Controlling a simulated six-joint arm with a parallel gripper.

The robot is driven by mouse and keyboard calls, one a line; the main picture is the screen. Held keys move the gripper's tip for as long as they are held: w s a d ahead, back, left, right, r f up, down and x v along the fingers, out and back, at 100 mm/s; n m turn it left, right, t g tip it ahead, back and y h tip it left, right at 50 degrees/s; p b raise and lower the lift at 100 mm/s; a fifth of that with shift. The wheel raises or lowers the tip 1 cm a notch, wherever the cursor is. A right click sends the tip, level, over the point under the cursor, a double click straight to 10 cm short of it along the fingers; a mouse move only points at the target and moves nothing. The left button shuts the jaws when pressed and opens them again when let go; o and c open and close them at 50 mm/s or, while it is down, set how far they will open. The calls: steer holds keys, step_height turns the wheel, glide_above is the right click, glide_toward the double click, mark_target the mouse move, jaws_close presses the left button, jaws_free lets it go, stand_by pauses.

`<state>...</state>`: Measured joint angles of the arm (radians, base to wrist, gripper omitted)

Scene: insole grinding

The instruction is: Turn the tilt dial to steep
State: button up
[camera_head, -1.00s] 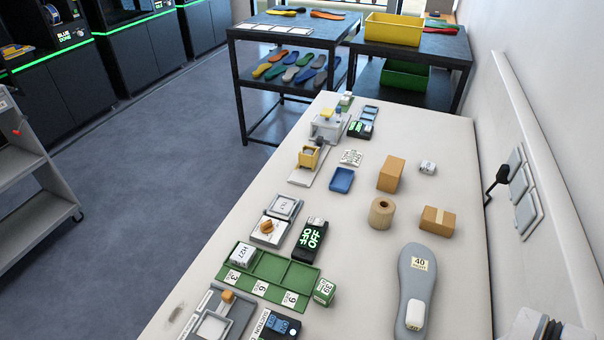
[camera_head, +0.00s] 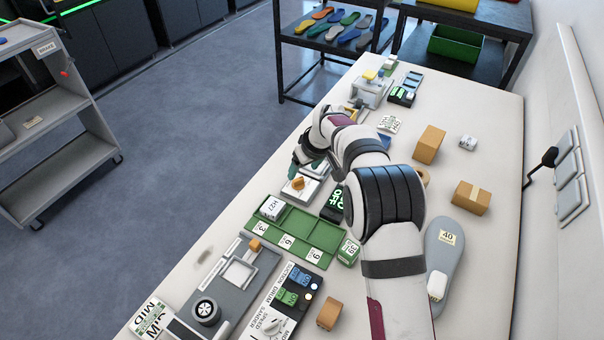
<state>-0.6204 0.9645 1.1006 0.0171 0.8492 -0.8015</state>
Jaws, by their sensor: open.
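An orange knob (camera_head: 298,184) sits on a small white dial unit (camera_head: 290,191) on the long bench; its lettering is too small to read, so I cannot confirm it is the tilt dial. My gripper (camera_head: 307,164) is over the far part of this unit, just beyond the knob, with its teal fingertips pointing down. It is open, and I see nothing between the fingers. I cannot tell whether it touches the unit. My arm hides part of the unit's far side. A black display (camera_head: 334,203) reading OFF stands right of the knob, partly covered by my arm.
A green tray (camera_head: 322,233) with numbered slots lies nearer, with a grey machine (camera_head: 237,275) and a switch panel (camera_head: 283,300) before it.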

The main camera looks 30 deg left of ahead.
mark_target(299, 179)
steer(key=x, duration=0.6)
steer(key=shift+a+f, duration=0.1)
steer(key=shift+f, duration=0.2)
steer(key=shift+c, duration=0.3)
jaws_close()
